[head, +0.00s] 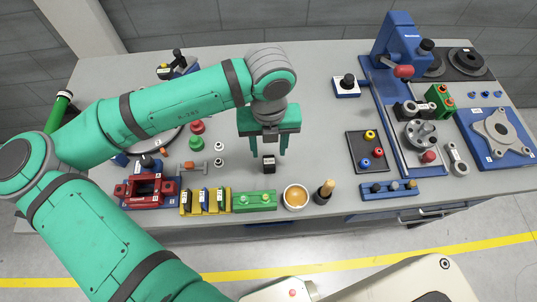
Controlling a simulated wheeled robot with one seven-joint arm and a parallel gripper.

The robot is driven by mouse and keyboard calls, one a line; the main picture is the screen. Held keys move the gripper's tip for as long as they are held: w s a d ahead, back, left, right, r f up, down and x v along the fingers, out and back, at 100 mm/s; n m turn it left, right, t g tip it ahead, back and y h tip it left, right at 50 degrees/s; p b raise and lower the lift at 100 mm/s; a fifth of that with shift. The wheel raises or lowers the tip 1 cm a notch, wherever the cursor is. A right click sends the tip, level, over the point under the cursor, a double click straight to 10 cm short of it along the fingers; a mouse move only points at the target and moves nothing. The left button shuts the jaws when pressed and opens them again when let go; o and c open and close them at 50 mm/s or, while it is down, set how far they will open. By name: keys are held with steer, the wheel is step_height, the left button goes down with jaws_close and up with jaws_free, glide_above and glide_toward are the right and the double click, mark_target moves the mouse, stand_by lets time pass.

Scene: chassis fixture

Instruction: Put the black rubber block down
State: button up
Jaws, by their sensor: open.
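The black rubber block (269,167) is a small dark block with a pale mark on its front. The fingers show to the left and right above the block. The fingers look clear of the block, though the exact gap is hard to judge from this angle.
In front stand a green block (254,203), yellow holders (205,211), a white bowl (295,197) and a dark pot (324,192). A red vise (150,190) is at left. A black tray (367,151) and blue press (401,42) are at right. Table between is clear.

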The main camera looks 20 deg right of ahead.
mark_target(269, 161)
step_height(269, 161, up, 5)
steer(key=shift+f, duration=0.2)
stand_by(0.3)
stand_by(0.3)
